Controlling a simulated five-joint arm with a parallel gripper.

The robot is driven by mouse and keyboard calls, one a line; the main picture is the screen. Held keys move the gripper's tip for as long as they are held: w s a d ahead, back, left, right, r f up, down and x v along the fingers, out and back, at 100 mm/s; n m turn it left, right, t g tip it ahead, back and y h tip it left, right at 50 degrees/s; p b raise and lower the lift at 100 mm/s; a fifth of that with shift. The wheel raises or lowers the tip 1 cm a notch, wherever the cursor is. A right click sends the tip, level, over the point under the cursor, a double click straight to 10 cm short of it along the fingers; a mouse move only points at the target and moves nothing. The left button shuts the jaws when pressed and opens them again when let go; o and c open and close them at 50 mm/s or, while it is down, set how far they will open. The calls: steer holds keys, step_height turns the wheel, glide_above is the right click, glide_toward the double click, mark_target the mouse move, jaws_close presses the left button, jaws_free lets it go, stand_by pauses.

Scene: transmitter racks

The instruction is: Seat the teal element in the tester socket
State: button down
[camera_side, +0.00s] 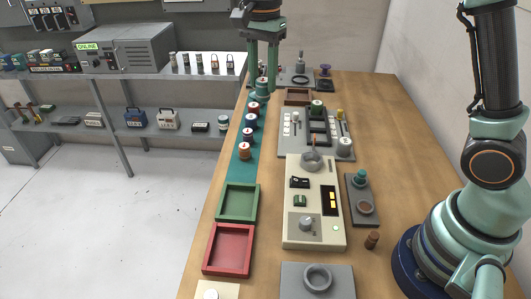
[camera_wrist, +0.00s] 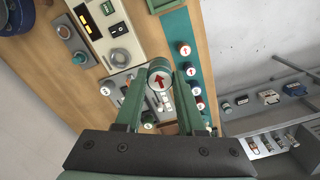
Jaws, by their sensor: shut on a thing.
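The teal element (camera_wrist: 160,76), a short cylinder with a red arrow on its pale top, is between the fingers of my gripper (camera_wrist: 152,88). In the side view my gripper (camera_side: 262,82) points down at the far end of the row of elements, shut on the teal element (camera_side: 262,91). It looks larger than the row in the wrist view, so it seems raised; its exact height is unclear. The beige tester (camera_side: 290,232) lies nearer the side camera. Its grey round socket (camera_side: 311,159) is at its far end and shows left of the element in the wrist view (camera_wrist: 120,57).
Several elements with arrow tops (camera_side: 247,134) stand along a teal strip. A green tray (camera_side: 237,217) and red tray (camera_side: 205,264) lie in front. A grey panel (camera_side: 286,146) with upright parts sits beyond the tester. A grey block (camera_side: 351,190) lies right of it.

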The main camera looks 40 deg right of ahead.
steer(key=s+d+r, duration=0.1)
steer(key=s+d, duration=0.7)
steer(key=d, duration=0.1)
step_height(320, 180, down, 20)
steer(key=shift+s+r, duration=0.15)
steer(key=shift+r, duration=0.05)
steer(key=shift+f, duration=0.15)
steer(key=c, duration=0.5)
jaws_free()
